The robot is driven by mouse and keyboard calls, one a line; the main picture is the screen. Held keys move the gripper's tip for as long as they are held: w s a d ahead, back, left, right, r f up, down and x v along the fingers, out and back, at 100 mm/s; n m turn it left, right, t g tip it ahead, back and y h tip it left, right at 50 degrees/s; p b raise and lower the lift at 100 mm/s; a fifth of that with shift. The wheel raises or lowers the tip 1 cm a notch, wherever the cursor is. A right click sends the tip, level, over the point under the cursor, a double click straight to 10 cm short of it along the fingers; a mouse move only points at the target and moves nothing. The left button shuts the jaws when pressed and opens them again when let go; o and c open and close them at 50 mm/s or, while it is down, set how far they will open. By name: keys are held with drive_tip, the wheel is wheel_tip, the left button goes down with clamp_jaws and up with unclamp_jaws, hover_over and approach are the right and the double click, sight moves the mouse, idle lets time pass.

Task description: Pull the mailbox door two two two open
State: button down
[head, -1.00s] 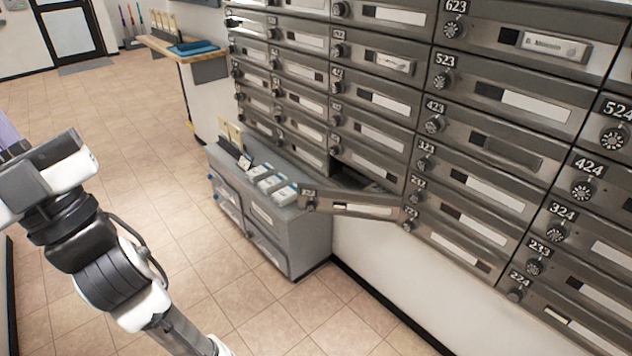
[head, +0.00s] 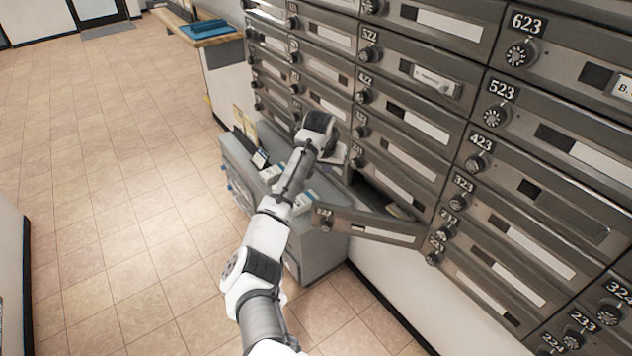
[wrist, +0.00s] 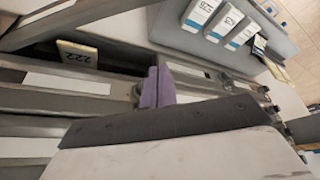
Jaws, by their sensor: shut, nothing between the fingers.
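The mailbox door with the faint 222 label (head: 375,229) stands swung outward in the head view, its left end away from the cabinet. The dark open compartment (head: 378,190) shows behind it. My gripper (wrist: 157,88) shows as two purple fingers pressed together, with nothing between them. In the head view the end of my arm is just above and left of the door and compartment, and the fingertips are hard to make out. In the wrist view a tan card marked 222 (wrist: 78,54) shows to the left of the fingers. Contact between fingers and door cannot be told.
A grey cabinet (head: 322,256) with white boxes (wrist: 203,13) on top stands beside and below the open door. Closed mailbox doors fill the wall to the right. A wooden shelf (head: 205,38) juts out at the back. The tiled floor at left is clear.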

wheel_tip(320, 180, down, 11)
drive_tip(key=s+p, duration=0.1)
drive_tip(key=p, duration=0.2)
drive_tip(key=shift+s+a+r+g+p, duration=0.2)
drive_tip(key=shift+a+g+p, duration=0.1)
drive_tip(key=shift+g, duration=0.1)
idle(0.3)
drive_tip(key=shift+s, duration=0.15)
